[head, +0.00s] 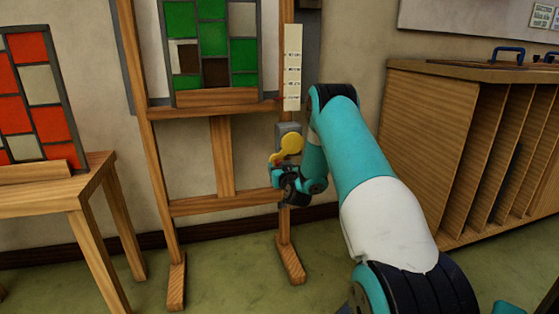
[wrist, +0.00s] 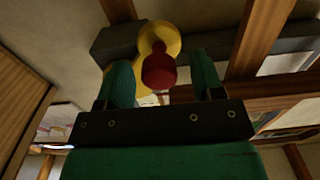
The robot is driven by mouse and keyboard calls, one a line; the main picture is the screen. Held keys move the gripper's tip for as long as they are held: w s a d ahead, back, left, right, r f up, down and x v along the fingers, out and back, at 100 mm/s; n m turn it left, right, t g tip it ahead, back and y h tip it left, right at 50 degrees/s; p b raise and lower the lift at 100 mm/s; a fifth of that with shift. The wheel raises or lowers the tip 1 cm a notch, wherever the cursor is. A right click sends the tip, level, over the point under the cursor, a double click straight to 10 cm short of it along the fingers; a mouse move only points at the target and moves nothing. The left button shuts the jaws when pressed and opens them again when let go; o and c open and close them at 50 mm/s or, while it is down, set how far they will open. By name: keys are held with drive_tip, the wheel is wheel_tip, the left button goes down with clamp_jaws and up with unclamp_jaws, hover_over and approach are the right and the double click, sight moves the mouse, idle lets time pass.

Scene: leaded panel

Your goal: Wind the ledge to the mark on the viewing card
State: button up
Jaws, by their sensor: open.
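The wooden ledge (head: 160,112) runs across the easel, with the green, white and brown leaded panel (head: 213,40) standing above it. The pale viewing card (head: 292,68), with several dark marks, hangs upright at the easel's right; the ledge's right end is near the card's lower part. Below the card is a yellow crank (head: 291,143) with a red knob. My gripper (head: 274,170) is beside the crank's lower left end. In the wrist view, my gripper's open fingers (wrist: 162,68) stand either side of the red knob (wrist: 158,74), with visible gaps. The yellow crank shows behind the knob (wrist: 160,36).
A wooden table (head: 85,185) at left holds a red and white leaded panel (head: 40,95). A slotted wooden cabinet (head: 430,120) stands at right. The easel's feet (head: 290,262) rest on the green floor, clear in front.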

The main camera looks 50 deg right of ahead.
drive_tip(key=shift+x, duration=0.75)
clamp_jaws()
drive_tip(key=shift+d+m, duration=0.1)
drive_tip(key=shift+m, duration=0.2)
